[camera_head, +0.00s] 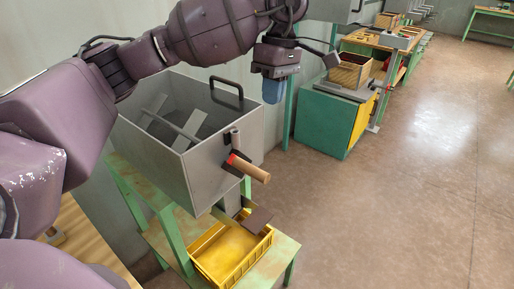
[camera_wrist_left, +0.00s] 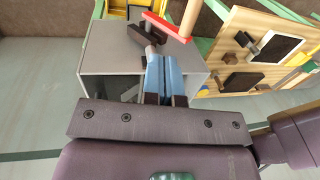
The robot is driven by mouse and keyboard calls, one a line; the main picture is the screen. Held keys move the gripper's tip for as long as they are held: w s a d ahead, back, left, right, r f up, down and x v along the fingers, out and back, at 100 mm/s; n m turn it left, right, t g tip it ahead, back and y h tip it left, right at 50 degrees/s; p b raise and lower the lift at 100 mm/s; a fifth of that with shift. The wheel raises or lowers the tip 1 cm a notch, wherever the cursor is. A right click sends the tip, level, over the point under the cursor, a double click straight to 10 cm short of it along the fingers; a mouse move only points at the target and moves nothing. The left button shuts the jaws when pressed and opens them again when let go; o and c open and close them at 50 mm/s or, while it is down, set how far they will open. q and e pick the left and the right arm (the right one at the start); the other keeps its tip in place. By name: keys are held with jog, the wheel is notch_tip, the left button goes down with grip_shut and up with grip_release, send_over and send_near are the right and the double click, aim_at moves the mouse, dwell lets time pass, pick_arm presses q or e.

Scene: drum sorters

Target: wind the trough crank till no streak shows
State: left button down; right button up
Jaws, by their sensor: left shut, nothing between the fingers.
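The trough is an open grey metal box (camera_head: 205,175) on a green stand, with pale paddles (camera_head: 180,130) and dark grey inside. I cannot make out a streak there. Its crank (camera_head: 232,158) is on the near right wall, with a red-marked dark arm and a wooden handle (camera_head: 252,171) pointing lower right. In the left wrist view the handle (camera_wrist_left: 189,17) and red arm (camera_wrist_left: 166,26) lie beyond the fingertips. My left gripper (camera_head: 273,92) has blue fingers, shut and empty, above and right of the crank, apart from it. My right gripper is out of view.
A yellow crate (camera_head: 207,270) stands on the lower shelf under the trough's dark chute. A black bail handle (camera_head: 227,90) rises from the trough rim. A green and yellow cabinet (camera_head: 322,122) stands behind to the right. The floor at right is clear.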

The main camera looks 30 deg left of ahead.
pick_arm(q)
jog(key=s+a+f, duration=0.1)
jog(key=s+f, duration=0.4)
jog(key=f, duration=0.6)
jog(key=shift+s+f, duration=0.25)
jog(key=shift+s, duration=0.05)
